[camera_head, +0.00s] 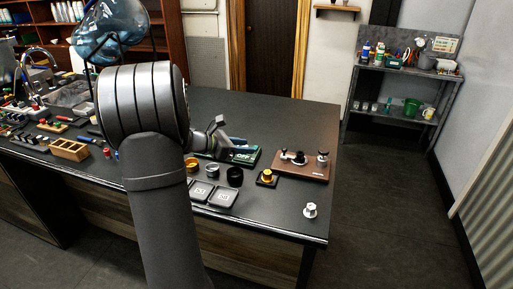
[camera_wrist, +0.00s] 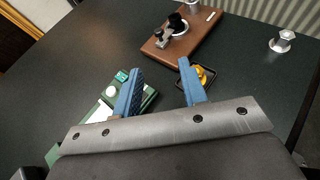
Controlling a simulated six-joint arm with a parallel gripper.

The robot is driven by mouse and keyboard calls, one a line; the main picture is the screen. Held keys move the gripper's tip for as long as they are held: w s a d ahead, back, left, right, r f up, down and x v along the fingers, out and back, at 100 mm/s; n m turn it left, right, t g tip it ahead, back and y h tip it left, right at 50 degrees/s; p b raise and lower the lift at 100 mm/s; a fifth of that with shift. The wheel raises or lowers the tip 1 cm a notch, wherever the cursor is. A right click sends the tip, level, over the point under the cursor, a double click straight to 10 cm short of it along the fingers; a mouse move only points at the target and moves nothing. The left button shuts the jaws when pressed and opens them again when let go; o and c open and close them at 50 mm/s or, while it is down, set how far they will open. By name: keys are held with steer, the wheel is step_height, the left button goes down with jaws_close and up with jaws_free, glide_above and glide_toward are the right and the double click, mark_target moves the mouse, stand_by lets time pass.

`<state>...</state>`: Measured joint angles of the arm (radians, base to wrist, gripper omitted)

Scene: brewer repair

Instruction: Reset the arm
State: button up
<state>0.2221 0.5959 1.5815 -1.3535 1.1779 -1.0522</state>
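My gripper (camera_wrist: 160,68) shows in the wrist view with its two blue fingers apart. Nothing is held, and dark tabletop shows between them. In the head view my gripper (camera_head: 238,141) is near the middle of the workbench (camera_head: 290,118), beside a green device (camera_head: 247,156). My large grey arm link covers much of the bench's left half. The green device also shows at lower left in the wrist view (camera_wrist: 106,105), partly hidden by the left finger. I cannot tell the exact height of the gripper above the bench.
A wooden board (camera_head: 315,172) with metal fittings lies right of the gripper. An orange-topped part (camera_head: 267,176) sits on a black base near it. A silver part (camera_head: 310,210) stands near the front right corner. Dark square trays (camera_head: 222,197) lie at the front edge. The back right bench is clear.

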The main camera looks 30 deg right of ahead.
mark_target(283, 149)
steer(key=shift+a+r, duration=0.25)
steer(key=shift+a, duration=0.45)
steer(key=shift+d, duration=0.15)
steer(key=x, duration=1.7)
steer(key=shift+w, duration=0.1)
